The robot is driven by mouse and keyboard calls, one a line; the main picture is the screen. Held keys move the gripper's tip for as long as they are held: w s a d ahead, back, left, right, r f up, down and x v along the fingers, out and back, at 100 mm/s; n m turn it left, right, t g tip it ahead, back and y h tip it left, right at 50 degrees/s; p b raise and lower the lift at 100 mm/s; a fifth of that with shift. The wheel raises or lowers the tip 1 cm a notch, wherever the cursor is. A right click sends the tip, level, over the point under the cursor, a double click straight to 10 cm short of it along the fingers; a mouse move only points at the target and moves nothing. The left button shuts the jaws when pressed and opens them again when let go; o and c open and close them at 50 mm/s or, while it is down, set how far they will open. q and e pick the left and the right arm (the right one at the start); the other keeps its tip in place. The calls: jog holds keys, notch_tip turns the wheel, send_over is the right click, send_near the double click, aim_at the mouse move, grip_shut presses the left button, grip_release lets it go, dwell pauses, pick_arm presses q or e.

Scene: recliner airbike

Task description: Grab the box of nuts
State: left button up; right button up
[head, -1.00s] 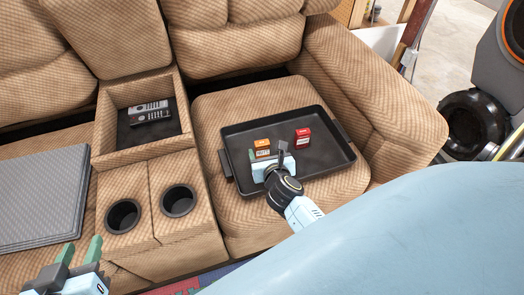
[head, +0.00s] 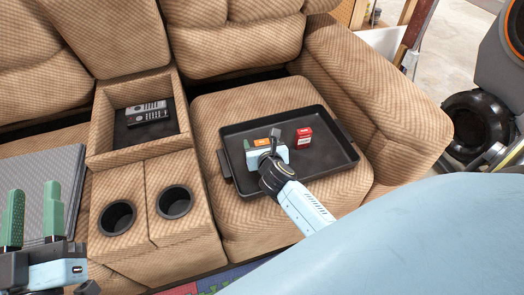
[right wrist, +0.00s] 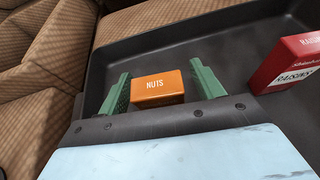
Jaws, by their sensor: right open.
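The box of nuts is a small orange box (right wrist: 158,88) marked "NUTS". It lies in the black tray (right wrist: 240,50) on the recliner seat. In the right wrist view it sits between the two green fingers of my right gripper (right wrist: 160,92), with a gap to the right finger and a narrow one to the left. That gripper is open. In the head view only part of the orange box (head: 262,141) shows behind my right gripper (head: 266,150). My left gripper (head: 33,218) is open and empty at the lower left, in front of the grey folded pad.
A red raisins box (head: 303,138) stands in the tray, right of the nuts; it also shows in the right wrist view (right wrist: 290,62). The tray has raised walls. The console (head: 150,185) left of the seat has two cup holders and a bin with remotes (head: 148,112).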

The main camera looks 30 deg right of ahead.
jog(key=shift+c, duration=0.3)
jog(key=c, duration=1)
